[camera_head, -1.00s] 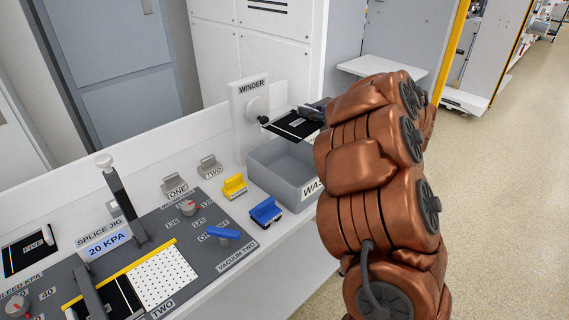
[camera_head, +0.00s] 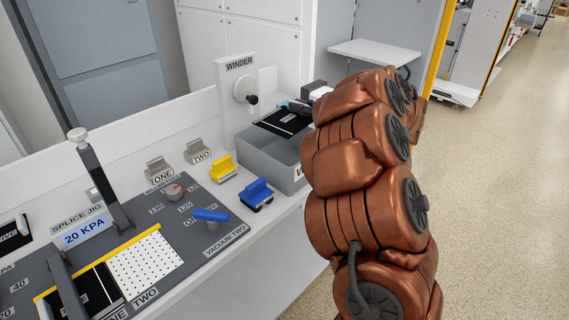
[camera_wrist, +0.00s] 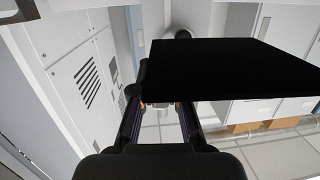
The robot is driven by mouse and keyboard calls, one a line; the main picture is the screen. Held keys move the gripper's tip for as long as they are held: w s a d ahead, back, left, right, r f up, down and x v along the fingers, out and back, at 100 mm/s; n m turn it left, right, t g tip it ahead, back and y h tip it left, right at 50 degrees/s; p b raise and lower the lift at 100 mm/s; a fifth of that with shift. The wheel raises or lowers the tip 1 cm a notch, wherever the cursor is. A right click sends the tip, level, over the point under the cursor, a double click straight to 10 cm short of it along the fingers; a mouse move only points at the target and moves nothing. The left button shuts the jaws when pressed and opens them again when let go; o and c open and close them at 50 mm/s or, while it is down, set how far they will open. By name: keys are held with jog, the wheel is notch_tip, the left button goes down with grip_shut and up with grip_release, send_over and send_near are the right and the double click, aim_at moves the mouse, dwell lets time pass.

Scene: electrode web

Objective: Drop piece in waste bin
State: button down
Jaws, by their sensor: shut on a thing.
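A flat black piece with a white line (camera_head: 284,122) is held level at the grey waste bin (camera_head: 258,151), over its open top. In the wrist view the piece (camera_wrist: 235,68) is a broad dark sheet covering the upper right. My gripper (camera_head: 299,106) is shut on the piece near its far right edge; my copper arm hides part of it. In the wrist view my gripper (camera_wrist: 160,98) shows its two fingers, with the sheet covering part of the right tip. The bin's label and right end are mostly hidden behind my arm.
The white winder (camera_head: 238,95) stands just behind the bin, with its black crank knob near the piece. A blue block (camera_head: 257,194) and a yellow block (camera_head: 223,169) sit left of the bin. The splice jig (camera_head: 98,180) fills the bench's left. Open floor lies to the right.

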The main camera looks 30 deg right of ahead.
jog(key=c, duration=1.1)
grip_release()
jog(key=shift+s, duration=0.1)
jog(key=v, duration=1.2)
jog(key=shift+f, duration=0.1)
